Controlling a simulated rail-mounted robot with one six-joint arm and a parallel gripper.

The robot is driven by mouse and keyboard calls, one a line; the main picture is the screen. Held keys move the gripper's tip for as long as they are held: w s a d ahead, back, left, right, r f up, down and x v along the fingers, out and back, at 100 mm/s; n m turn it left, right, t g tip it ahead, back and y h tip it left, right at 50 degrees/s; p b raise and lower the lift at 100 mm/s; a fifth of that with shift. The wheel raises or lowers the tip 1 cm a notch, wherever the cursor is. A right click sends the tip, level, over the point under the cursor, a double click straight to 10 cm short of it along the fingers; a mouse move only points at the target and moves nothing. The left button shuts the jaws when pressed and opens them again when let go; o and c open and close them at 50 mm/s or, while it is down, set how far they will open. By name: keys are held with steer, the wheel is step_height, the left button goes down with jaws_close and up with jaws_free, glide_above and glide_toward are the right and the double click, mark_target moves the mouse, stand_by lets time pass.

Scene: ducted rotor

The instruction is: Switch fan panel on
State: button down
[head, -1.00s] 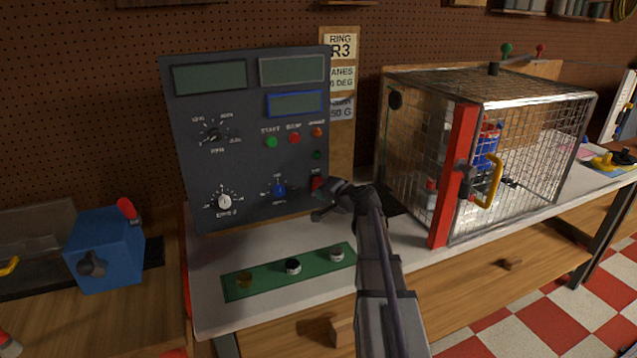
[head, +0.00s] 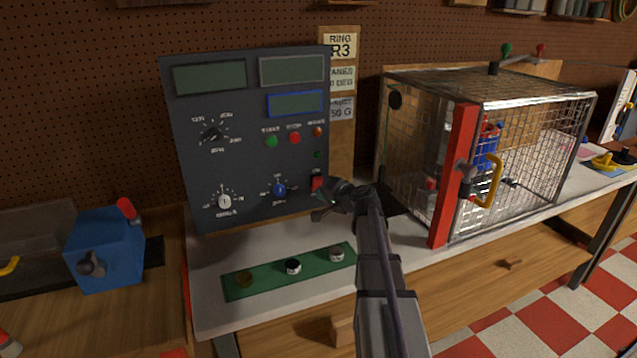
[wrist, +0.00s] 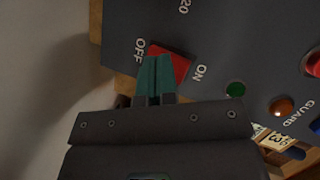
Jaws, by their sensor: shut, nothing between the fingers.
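The fan panel (head: 245,110) is a dark grey upright console on the bench, with blank green-grey displays, knobs and buttons. Its red switch (head: 316,184) is at the lower right. In the wrist view the red switch (wrist: 171,62) sits between the printed words OFF and ON. My gripper (head: 325,204) is at the panel's lower right corner, close to the switch. In the wrist view my gripper's teal fingers (wrist: 155,74) are together and empty. Their tips overlap the OFF side of the switch and hide part of it. I cannot tell whether they touch it.
A green strip (head: 265,281) with several small round pieces lies on the bench in front. A wire mesh cage (head: 540,140) with a red post and yellow handle stands to the right. A blue box (head: 105,250) stands at the left.

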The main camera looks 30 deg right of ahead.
steer(key=shift+r, duration=0.1)
stand_by(0.3)
steer(key=shift+w+r, duration=0.1)
steer(key=shift+w, duration=0.25)
steer(key=shift+w+d+r+p, duration=0.1)
steer(key=shift+w+r+p, duration=0.1)
steer(key=shift+w+p, duration=0.2)
stand_by(0.5)
stand_by(0.4)
steer(key=shift+s+f+b, duration=0.4)
steer(key=shift+s, duration=0.4)
steer(key=s, duration=0.1)
steer(key=s+f+b, duration=0.1)
steer(key=s, duration=0.1)
steer(key=s+f+b, duration=0.1)
steer(key=shift+s+a, duration=0.25)
steer(key=shift+a, duration=0.15)
steer(key=shift+a, duration=0.1)
